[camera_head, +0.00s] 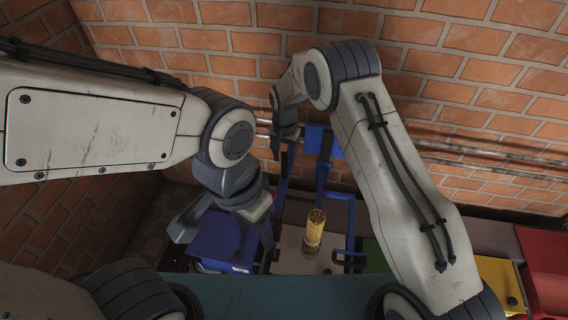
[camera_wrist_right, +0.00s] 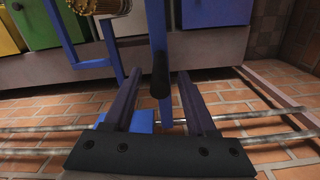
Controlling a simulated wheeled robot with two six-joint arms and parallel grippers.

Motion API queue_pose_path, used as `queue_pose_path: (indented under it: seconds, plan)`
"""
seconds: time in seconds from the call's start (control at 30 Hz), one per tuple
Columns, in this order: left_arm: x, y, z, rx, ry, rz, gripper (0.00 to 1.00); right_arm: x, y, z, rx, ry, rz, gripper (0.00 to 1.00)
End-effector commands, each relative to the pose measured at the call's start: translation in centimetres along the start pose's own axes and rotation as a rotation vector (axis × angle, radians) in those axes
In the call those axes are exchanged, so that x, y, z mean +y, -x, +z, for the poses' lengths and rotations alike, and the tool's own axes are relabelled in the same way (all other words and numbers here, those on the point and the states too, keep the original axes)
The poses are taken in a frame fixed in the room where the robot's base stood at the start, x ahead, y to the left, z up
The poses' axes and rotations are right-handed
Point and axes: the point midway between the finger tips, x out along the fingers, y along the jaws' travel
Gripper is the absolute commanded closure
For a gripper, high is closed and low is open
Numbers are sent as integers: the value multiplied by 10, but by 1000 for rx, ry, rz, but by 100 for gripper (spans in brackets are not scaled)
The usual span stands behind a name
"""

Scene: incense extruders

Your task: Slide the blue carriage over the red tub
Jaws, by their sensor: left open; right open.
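The blue carriage (camera_head: 322,142) sits on the rails by the brick wall, with blue arms reaching down around the white middle section. The red tub (camera_head: 545,255) is at the far right, well away from it. My right gripper (camera_head: 279,142) is open at the carriage's left side. In the right wrist view its open fingers (camera_wrist_right: 158,78) stand either side of a black handle on a blue bar (camera_wrist_right: 158,30); contact cannot be told. My left gripper (camera_head: 222,228) is open, low by the blue tub (camera_head: 222,243), partly covering it.
A golden perforated cylinder (camera_head: 314,230) stands between the carriage's lower arms. The green tub (camera_head: 375,257) and yellow tub (camera_head: 500,280) lie between it and the red tub. Metal rails (camera_head: 480,150) run right along the wall. My right arm hangs over part of the row.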

Motion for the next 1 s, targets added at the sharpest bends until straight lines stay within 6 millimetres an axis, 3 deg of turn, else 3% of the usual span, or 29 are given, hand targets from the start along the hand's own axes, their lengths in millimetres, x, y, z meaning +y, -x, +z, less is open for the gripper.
queue_pose_path:
  seconds: [0.2, 0.6, 0.63, 0.77, 1.0]
  plan:
    - [0, 4, 0, 0, 0, 0, 50, 0, -31, 0, -1, 1, 1, 43]
    - [0, 4, 0, 0, 0, 0, 50, 0, -39, 0, 0, 1, -1, 43]
    - [0, 4, 0, 0, 0, 0, 50, 0, -39, 0, 0, 1, -1, 51]
    - [0, 4, 0, 0, 0, 0, 50, 0, -39, 0, 0, 1, -1, 100]
    - [0, 4, 0, 0, 0, 0, 50, 0, -39, 0, 0, 1, -1, 100]
